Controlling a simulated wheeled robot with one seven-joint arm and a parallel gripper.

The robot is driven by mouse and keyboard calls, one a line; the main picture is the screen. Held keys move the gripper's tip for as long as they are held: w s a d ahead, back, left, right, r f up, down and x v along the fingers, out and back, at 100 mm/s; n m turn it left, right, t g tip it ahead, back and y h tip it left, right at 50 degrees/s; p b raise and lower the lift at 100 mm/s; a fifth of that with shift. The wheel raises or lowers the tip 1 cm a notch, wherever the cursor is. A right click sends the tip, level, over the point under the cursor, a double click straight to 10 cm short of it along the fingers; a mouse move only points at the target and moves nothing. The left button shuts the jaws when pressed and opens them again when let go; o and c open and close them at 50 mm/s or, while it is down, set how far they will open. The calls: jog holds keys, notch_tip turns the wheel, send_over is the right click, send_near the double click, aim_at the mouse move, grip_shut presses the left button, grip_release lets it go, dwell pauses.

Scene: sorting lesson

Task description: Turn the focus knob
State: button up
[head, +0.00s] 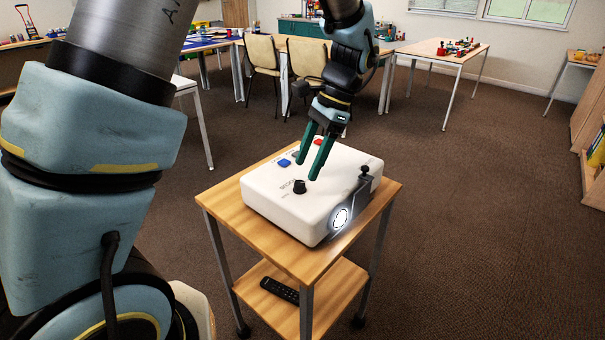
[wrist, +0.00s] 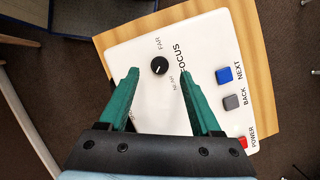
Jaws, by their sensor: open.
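The focus knob (head: 299,186) is a small black dial on the top of a white projector (head: 345,165). In the wrist view the knob (wrist: 160,65) has a white pointer line, with the word FOCUS beside it. My gripper (head: 308,170) is open, its two green fingers angled down over the projector top. In the wrist view the gripper (wrist: 157,72) has its fingertips apart, on either side of the knob's near edge, with the knob slightly beyond them. Nothing is between the fingers in the head view. I cannot tell the exact height of the tips above the top.
Blue NEXT (wrist: 224,75), grey BACK (wrist: 231,101) and red POWER (wrist: 241,142) buttons lie right of the knob in the wrist view. The projector stands on a wooden trolley (head: 221,205) with a remote (head: 280,291) on its lower shelf. Open carpet lies to the right.

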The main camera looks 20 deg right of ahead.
aim_at(300, 183)
jog(key=shift+x, duration=2.1)
jog(key=shift+c, duration=0.2)
grip_shut()
